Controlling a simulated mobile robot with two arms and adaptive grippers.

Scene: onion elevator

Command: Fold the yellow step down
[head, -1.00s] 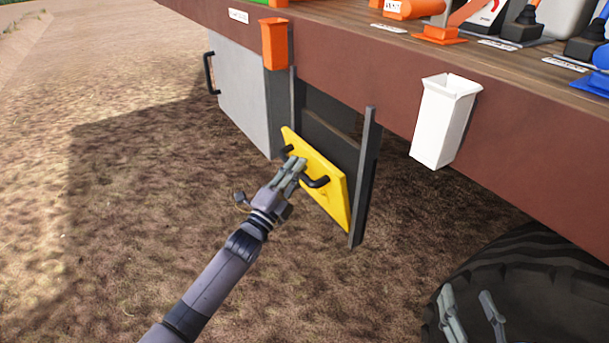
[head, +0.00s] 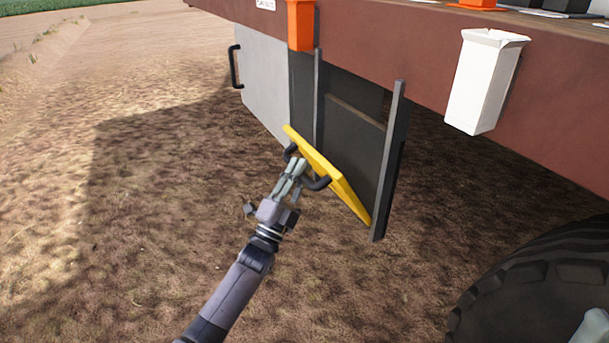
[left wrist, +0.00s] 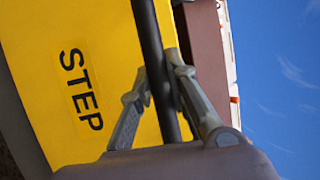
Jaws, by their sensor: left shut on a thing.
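The yellow step (head: 336,181) hangs between two dark upright rails under the vehicle's side. It is tilted outward, its upper edge leaning away from the frame. My left gripper (head: 295,169) is shut on the step's black bar handle (head: 318,184). In the left wrist view, the fingers (left wrist: 160,88) close around the black handle (left wrist: 149,35), with the yellow face (left wrist: 100,30) marked STEP behind it. Only a grey tip of my right gripper (head: 594,328) shows at the lower right edge, so its jaws cannot be made out.
A grey box (head: 262,85) with a black handle stands left of the rails. An orange holder (head: 300,25) and a white holder (head: 484,85) hang on the brown side beam (head: 415,45). A large tyre (head: 540,290) is at lower right. Bare ground in front is open.

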